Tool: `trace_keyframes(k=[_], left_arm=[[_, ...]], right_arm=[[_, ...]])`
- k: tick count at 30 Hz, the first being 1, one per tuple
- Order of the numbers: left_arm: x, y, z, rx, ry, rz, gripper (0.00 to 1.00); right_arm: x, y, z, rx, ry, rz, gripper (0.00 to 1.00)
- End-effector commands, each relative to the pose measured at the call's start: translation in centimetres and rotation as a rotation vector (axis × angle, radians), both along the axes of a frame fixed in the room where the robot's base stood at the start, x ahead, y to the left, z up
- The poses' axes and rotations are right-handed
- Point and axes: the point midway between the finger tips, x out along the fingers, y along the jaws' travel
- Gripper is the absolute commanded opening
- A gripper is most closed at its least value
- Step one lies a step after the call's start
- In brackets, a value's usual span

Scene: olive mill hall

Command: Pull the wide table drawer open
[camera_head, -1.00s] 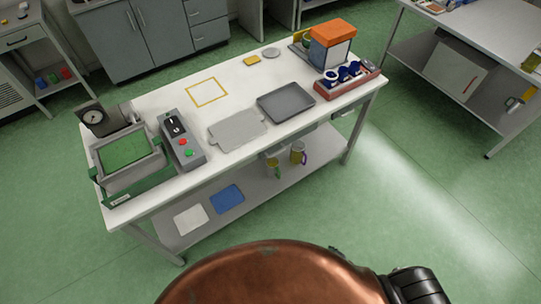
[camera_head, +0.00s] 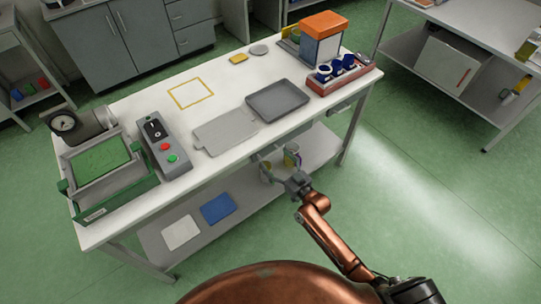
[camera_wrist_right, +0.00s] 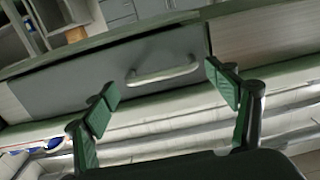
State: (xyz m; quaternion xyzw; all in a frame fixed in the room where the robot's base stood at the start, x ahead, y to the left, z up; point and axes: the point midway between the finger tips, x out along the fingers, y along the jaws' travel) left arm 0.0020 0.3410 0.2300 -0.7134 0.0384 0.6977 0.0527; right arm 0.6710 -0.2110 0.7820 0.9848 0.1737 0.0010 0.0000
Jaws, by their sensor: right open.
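The wide table drawer shows in the right wrist view as a grey front (camera_wrist_right: 90,88) under the table edge. Its pale bar handle (camera_wrist_right: 163,74) is near the middle of that view. My right gripper (camera_wrist_right: 163,92) is open, with its green-padded fingers spread to either side of the handle and nothing between them. The drawer looks closed. My left gripper is out of view.
The white table (camera_head: 150,105) carries a grey tray (camera_head: 278,100), a flat plate (camera_head: 225,132), a control box (camera_head: 163,150) and a red rack (camera_head: 343,80). The green floor at right is clear.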

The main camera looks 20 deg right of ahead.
Motion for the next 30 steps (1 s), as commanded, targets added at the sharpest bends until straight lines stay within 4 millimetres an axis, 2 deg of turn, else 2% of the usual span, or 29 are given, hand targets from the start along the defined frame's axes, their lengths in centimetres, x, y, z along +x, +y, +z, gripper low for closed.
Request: trace_keyframes(k=[6,17,30], left_arm=[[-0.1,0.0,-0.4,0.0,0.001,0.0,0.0],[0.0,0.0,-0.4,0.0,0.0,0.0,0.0],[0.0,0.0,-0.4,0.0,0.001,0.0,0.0]], right_arm=[[2.4,0.8,-0.1,0.0,0.001,-0.001,0.79],[2.9,1.0,-0.1,-0.001,0.002,-0.001,0.79],[2.9,0.9,-0.1,-0.001,0.002,-0.002,0.49]])
